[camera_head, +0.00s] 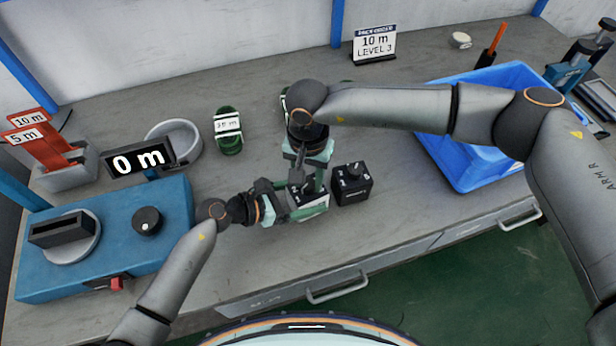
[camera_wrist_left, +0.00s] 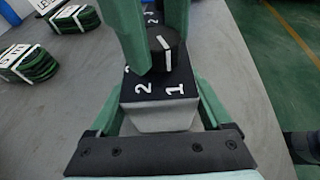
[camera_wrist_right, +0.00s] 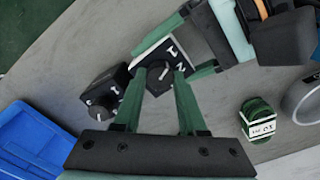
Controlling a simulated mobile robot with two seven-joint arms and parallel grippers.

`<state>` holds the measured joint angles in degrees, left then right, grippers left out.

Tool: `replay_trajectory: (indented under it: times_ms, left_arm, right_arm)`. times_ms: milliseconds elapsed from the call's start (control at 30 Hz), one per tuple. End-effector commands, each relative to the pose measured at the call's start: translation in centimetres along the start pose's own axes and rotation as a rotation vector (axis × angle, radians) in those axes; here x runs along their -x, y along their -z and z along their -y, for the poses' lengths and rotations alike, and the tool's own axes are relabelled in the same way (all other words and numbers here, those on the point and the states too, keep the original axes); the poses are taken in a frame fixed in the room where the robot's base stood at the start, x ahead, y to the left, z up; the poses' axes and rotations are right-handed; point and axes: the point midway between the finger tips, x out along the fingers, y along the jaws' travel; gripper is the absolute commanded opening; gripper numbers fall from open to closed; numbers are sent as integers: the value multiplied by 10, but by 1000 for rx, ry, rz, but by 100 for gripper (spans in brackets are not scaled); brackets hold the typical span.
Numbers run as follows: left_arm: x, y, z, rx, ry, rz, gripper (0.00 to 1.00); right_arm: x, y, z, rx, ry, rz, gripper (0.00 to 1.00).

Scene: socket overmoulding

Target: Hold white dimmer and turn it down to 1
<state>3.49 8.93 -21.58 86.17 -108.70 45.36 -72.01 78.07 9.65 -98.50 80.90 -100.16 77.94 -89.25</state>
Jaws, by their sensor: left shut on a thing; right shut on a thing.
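The white dimmer (camera_head: 312,200) stands on the bench, with a black numbered top plate and a black knob. My left gripper (camera_head: 290,205) is shut on its body from the left. In the left wrist view the white dimmer (camera_wrist_left: 165,115) sits between the left fingers, with 1 and 2 readable on its near edge. My right gripper (camera_head: 308,182) comes down from above, its fingers shut on the knob (camera_wrist_left: 166,55). The knob's white line faces the edge with 1 and 2; which number it meets I cannot tell. The knob (camera_wrist_right: 158,76) also shows in the right wrist view.
A black dimmer (camera_head: 352,186) stands close on the right. A blue bin (camera_head: 440,150) is farther right. Green coiled cables (camera_head: 228,130) lie behind. A blue machine (camera_head: 110,255) with a "0 m" display (camera_head: 140,160) is at left. The bench front is clear.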

Motion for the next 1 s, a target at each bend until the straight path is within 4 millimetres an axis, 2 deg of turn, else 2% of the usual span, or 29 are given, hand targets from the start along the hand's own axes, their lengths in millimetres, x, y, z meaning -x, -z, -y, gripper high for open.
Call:
replay_trajectory:
  times_ms: [200,233,500,800,867,1000]
  left_arm:
    - [0,2,0,0,0,-4,21]
    - [0,2,0,0,0,-4,21]
    - [0,2,0,0,0,-3,21]
    - [0,1,0,0,0,-3,21]
    - [0,1,0,0,0,-3,21]
    - [0,1,0,0,0,-3,21]
  right_arm:
    - [1,0,0,2,0,-1,0]
    - [1,0,0,2,0,-1,43]
    - [0,0,0,1,0,0,72]
    - [4,0,0,0,1,-1,72]
    - [10,0,0,0,2,-1,72]
    - [34,1,0,0,3,-3,72]
